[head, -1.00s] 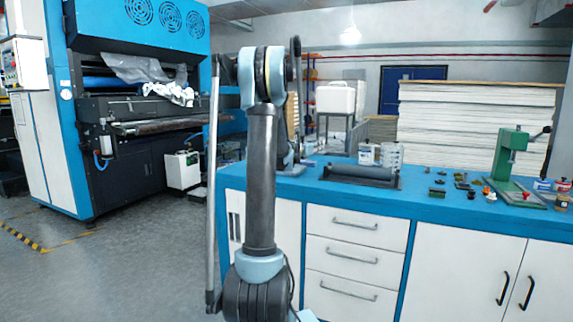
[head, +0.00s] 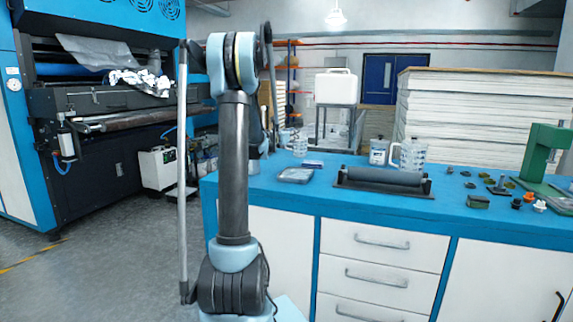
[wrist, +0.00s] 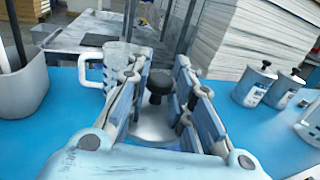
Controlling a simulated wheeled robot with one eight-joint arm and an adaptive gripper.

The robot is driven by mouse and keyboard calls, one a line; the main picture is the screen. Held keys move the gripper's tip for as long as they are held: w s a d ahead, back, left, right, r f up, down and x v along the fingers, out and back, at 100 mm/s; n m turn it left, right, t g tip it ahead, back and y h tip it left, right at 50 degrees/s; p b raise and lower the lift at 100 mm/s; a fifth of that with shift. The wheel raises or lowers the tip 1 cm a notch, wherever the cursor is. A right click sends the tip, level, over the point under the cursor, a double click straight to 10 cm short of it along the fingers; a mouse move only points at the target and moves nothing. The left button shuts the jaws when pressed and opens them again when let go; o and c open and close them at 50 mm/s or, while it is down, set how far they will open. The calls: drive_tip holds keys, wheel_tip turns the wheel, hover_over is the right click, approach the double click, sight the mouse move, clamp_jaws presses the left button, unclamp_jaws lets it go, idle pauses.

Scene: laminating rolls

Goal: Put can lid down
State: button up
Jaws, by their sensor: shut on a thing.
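My gripper (wrist: 162,68) shows in the wrist view with its two fingers on either side of the can lid's black knob (wrist: 157,86). It is shut on the lid, whose silver disc (wrist: 153,125) shows below the knob, between the fingers. The fingers cover parts of the disc, and I cannot tell whether anything supports it from below. The blue bench top (wrist: 225,120) lies around it. In the head view, my arm hides the gripper and lid.
Two white-and-blue cans with black knobs (wrist: 255,84) stand to the right in the wrist view. A grey holder with rods (wrist: 22,88) stands left, and a jug (wrist: 92,68) behind the left finger. A dark roller (head: 385,178) lies on the bench (head: 330,205).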

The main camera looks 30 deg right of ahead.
drive_tip(key=f, duration=0.4)
drive_tip(key=shift+w+f, duration=0.2)
drive_tip(key=shift+f, duration=0.2)
drive_tip(key=shift+s+f, duration=0.15)
drive_tip(key=shift+f, duration=2.4)
drive_tip(key=shift+f, duration=0.4)
drive_tip(key=o, duration=0.9)
drive_tip(key=shift+c, duration=0.2)
drive_tip(key=shift+r, duration=0.45)
drive_tip(key=v, duration=1.2)
